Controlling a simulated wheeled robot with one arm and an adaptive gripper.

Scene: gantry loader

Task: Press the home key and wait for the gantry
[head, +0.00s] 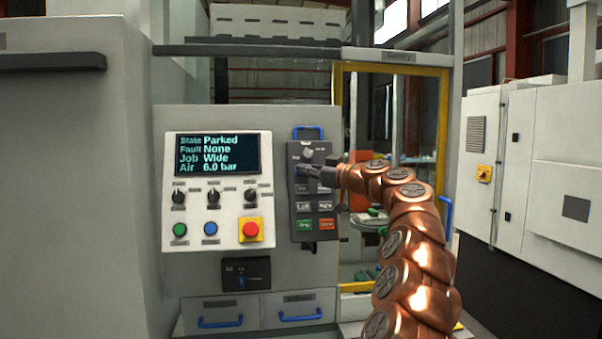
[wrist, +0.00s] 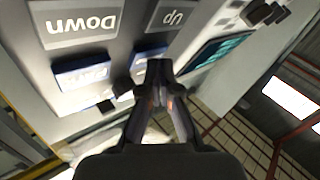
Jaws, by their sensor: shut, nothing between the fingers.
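The dark pendant (head: 302,236) hangs on the grey panel, with a selector knob at its top, several keys and a blue handle. My gripper (head: 301,169) is shut and empty at the pendant's upper key rows. In the wrist view my fingertips (wrist: 158,66) are at a blue key (wrist: 150,55), partly hidden; whether they touch it I cannot tell. A second blue key (wrist: 82,75) and the Down (wrist: 80,22) and Up (wrist: 172,16) keys are beside it. No key reads clearly as home. The display (head: 217,154) reads State Parked, Fault None, Job Wide, Air 6.0 bar.
Left of the pendant, the white control panel (head: 170,220) has knobs, green and blue buttons and a red emergency stop (head: 250,230). Blue-handled drawers (head: 220,312) are below. The yellow-framed gantry opening (head: 442,120) is behind my arm. A white cabinet (head: 560,140) stands right.

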